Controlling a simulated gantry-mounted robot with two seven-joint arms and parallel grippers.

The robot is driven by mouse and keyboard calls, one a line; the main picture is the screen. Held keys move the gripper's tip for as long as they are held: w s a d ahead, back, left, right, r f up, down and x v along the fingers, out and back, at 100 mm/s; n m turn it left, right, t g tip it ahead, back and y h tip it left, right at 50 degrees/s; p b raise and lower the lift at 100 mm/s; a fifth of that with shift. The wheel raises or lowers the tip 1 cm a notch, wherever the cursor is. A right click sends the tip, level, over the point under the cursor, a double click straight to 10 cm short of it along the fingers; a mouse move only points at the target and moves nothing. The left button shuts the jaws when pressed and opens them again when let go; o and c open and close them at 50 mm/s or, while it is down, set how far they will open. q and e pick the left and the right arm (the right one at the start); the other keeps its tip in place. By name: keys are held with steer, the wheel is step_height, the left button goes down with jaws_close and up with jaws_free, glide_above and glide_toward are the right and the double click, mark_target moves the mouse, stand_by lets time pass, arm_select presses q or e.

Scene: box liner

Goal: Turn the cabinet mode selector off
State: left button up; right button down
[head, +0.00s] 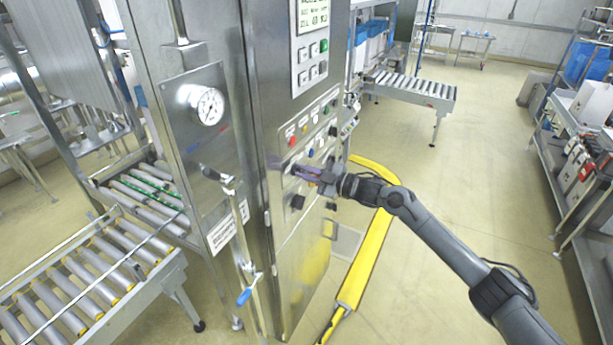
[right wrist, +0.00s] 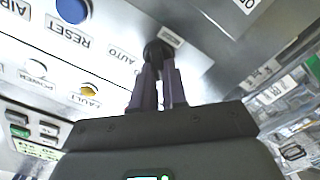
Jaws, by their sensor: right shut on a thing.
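The steel cabinet (head: 279,250) stands in the middle of the head view, its control panel facing right. My right gripper (head: 297,172) reaches in from the right against the panel. In the right wrist view my right gripper (right wrist: 159,70) is shut on a black selector knob (right wrist: 155,48), with the fingers on either side of it. The word AUTO is printed to the left of the knob, upside down. Another small label lies to its upper right. The knob's pointer is hidden by the fingers, so I cannot tell its setting. My left gripper is not in view.
A blue RESET button (right wrist: 72,10) and a yellow FAULT lamp (right wrist: 90,90) are close by. Another black knob (head: 297,202) is below the gripper. A pressure gauge (head: 207,105) and roller conveyor (head: 85,275) are left.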

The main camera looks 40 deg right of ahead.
steer(key=shift+n, duration=0.3)
steer(key=c, duration=1.2)
jaws_free()
steer(key=shift+o, duration=0.2)
steer(key=shift+s+d, duration=0.1)
steer(key=shift+s, duration=0.05)
